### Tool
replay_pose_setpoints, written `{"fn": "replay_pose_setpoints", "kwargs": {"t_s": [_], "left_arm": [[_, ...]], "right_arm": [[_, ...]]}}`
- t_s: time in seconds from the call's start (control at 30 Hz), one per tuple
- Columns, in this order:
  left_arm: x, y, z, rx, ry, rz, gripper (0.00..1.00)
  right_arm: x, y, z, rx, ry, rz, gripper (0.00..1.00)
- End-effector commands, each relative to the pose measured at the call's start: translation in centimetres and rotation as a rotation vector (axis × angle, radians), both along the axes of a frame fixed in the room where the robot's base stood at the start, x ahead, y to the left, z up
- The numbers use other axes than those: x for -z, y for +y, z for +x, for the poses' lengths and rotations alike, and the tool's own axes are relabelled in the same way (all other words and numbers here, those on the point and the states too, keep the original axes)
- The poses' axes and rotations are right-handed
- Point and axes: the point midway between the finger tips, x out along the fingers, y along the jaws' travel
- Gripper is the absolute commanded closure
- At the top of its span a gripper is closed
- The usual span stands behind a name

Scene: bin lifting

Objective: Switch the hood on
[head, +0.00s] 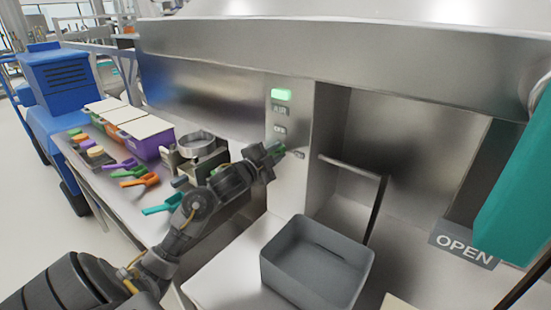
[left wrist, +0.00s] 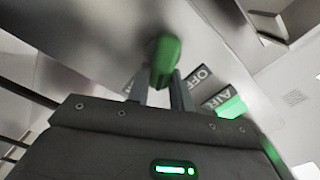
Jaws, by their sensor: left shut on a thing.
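The steel hood panel (head: 291,180) carries a lit green indicator (head: 282,94), with an AIR label (head: 279,110) and an OFF label (head: 280,129) below it. My left gripper (head: 276,152) is at the panel, just below these labels. In the left wrist view, its fingers (left wrist: 160,86) are shut on a green switch (left wrist: 165,58) on the panel. The OFF label (left wrist: 202,80) and the lit indicator (left wrist: 232,107) lie to the right of the switch there. The fingers hide part of the switch in the head view. My right gripper is out of view.
A grey bin (head: 315,285) stands below and right of my left arm. A black-ended handle bar (head: 375,205) rises behind it, near an OPEN sign (head: 464,245). A teal block (head: 515,190) fills the right edge. Purple (head: 148,148) and other containers sit on the left bench.

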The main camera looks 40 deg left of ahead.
Motion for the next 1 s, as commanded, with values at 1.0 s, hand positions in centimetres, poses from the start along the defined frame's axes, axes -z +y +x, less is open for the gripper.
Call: {"fn": "replay_pose_setpoints", "kwargs": {"t_s": [1.0], "left_arm": [[0.9,-0.2,0.0,0.0,0.011,0.482,1.0]], "right_arm": [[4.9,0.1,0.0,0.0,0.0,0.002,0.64]]}}
